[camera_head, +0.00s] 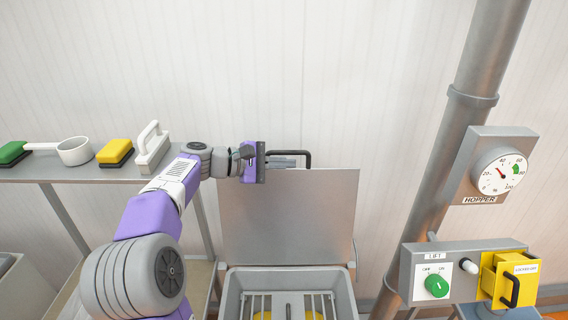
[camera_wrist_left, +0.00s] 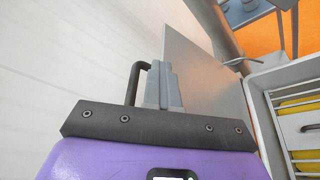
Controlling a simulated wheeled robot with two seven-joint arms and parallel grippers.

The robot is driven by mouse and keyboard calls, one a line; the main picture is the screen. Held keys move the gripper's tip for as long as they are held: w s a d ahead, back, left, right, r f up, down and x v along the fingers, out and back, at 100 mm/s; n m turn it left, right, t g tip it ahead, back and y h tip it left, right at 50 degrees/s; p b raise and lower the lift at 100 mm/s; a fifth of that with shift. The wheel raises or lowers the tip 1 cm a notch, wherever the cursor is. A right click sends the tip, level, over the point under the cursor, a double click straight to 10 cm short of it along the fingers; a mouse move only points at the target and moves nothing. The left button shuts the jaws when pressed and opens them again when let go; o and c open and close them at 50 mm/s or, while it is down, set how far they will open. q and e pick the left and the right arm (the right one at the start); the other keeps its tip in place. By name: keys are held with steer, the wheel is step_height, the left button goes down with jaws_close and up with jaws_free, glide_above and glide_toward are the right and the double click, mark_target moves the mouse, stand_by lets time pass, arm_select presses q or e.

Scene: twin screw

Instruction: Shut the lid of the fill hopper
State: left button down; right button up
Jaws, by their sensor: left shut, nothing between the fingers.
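The fill hopper (camera_head: 231,290) stands at the bottom centre of the head view, with a grey rim and a grate inside. Its flat grey lid (camera_head: 290,215) is raised nearly upright behind the opening. A black bar handle (camera_head: 308,157) sits at the lid's top edge. My left gripper (camera_head: 296,163) is shut and empty at that handle, by the top of the lid. In the left wrist view the closed fingers (camera_wrist_left: 163,85) are beside the handle (camera_wrist_left: 132,80) and overlap the lid (camera_wrist_left: 205,85); contact is unclear. My right gripper is not in view.
A steel pipe (camera_head: 455,140), a hopper gauge (camera_head: 498,172) and a lift control box (camera_head: 430,280) with a yellow cover (camera_head: 495,272) stand on the right. Yellow shows under the grate.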

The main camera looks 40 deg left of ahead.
arm_select(q)
steer(key=c, duration=1.1)
jaws_free()
steer(key=shift+s, duration=0.1)
steer(key=v, duration=0.7)
steer(key=shift+s+a+r, duration=0.1)
steer(key=shift+s, duration=0.1)
